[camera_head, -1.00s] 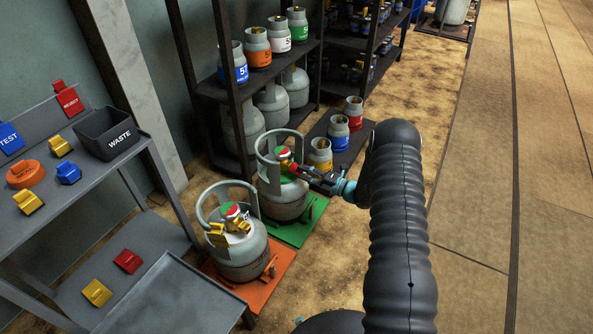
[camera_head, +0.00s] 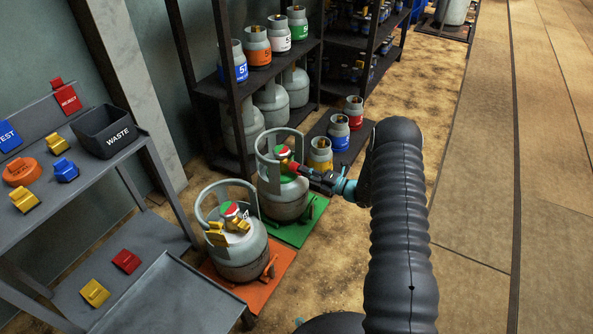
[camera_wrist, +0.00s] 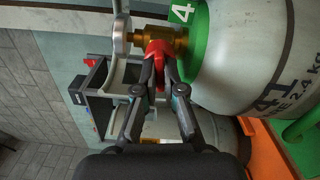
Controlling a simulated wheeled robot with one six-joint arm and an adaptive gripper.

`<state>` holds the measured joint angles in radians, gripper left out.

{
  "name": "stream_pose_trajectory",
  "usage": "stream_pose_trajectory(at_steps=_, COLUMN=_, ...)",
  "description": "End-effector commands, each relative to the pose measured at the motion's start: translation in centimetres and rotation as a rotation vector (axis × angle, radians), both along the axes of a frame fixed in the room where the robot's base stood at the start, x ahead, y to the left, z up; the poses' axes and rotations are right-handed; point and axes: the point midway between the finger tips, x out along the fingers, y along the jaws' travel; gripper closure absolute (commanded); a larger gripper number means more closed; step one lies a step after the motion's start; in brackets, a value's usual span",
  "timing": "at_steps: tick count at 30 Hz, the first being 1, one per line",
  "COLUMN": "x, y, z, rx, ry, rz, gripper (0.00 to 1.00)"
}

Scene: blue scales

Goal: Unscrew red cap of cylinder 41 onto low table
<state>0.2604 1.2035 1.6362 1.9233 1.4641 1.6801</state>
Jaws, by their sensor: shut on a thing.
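Cylinder 41 (camera_head: 284,200) is a grey gas cylinder with a green band and a round collar, upright on a green plate (camera_head: 309,218). In the wrist view its marking "41" shows on the grey body (camera_wrist: 272,60). The red cap (camera_wrist: 158,58) sits at the end of the brass valve (camera_wrist: 152,36). My gripper (camera_wrist: 157,82) is shut on the red cap, its two fingers on either side. In the head view my gripper (camera_head: 300,170) reaches in from the right, and the fingertips are small and partly hidden.
A second cylinder (camera_head: 240,250) stands on an orange plate (camera_head: 275,262), close in front. A grey shelf table (camera_head: 85,170) at left holds a waste bin (camera_head: 107,130) and coloured caps. Dark shelves (camera_head: 245,100) with cylinders stand behind. Floor at right is clear.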

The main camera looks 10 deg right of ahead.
Motion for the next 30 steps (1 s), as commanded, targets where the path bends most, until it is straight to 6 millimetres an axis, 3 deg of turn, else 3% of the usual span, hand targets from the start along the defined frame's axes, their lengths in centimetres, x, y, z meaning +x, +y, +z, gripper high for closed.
stream_pose_trajectory(at_steps=20, x=-0.05, y=-0.01, z=-0.12, rx=-0.084, ry=-0.114, rz=0.000, gripper=1.00)
stream_pose_trajectory(at_steps=30, x=-0.06, y=-0.06, z=-0.23, rx=-0.190, ry=-0.261, rz=0.000, gripper=1.00)
